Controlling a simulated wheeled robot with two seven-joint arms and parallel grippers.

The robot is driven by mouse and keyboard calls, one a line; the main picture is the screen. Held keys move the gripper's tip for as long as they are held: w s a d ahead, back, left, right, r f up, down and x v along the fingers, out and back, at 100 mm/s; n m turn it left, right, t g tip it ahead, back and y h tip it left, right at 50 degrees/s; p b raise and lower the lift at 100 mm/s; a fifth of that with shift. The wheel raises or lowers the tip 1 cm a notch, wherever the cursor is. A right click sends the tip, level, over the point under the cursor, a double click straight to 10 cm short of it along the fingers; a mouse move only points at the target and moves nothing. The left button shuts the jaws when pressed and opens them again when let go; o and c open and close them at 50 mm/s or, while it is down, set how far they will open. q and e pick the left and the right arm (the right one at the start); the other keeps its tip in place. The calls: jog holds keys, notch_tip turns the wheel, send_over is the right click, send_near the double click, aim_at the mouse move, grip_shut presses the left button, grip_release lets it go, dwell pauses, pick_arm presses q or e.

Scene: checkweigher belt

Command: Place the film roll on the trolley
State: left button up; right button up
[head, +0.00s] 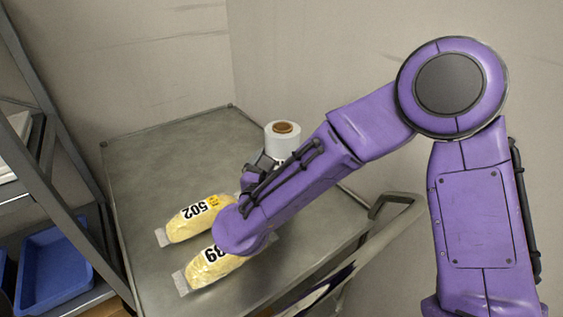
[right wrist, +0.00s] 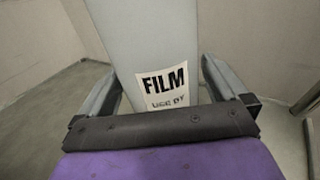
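The film roll (head: 283,140) is a white upright cylinder with a brown core at its top. It is over the far right part of the grey metal trolley (head: 150,150); the arm hides its lower end, so I cannot tell whether it touches the top. My right gripper (head: 262,164) reaches the roll from the near left. In the right wrist view the film roll (right wrist: 160,40), with its "FILM USE BY" label, fills the space between the fingers of my right gripper (right wrist: 163,75), which appear closed against its sides. My left gripper is not in view.
Two yellow packs, one marked 502 (head: 195,217) and one partly hidden by my arm (head: 210,266), lie on the trolley's near part. A handle rail (head: 400,197) is at its right. A dark rack with a blue bin (head: 55,265) stands left. Walls close off the back.

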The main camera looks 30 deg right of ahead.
jog(key=shift+r, duration=0.1)
jog(key=shift+s+a+r, duration=0.1)
jog(key=shift+a+r, duration=0.05)
jog(key=b+v, duration=0.1)
jog(key=v, duration=1)
jog(key=shift+s+a, duration=0.25)
jog(key=shift+s, duration=0.05)
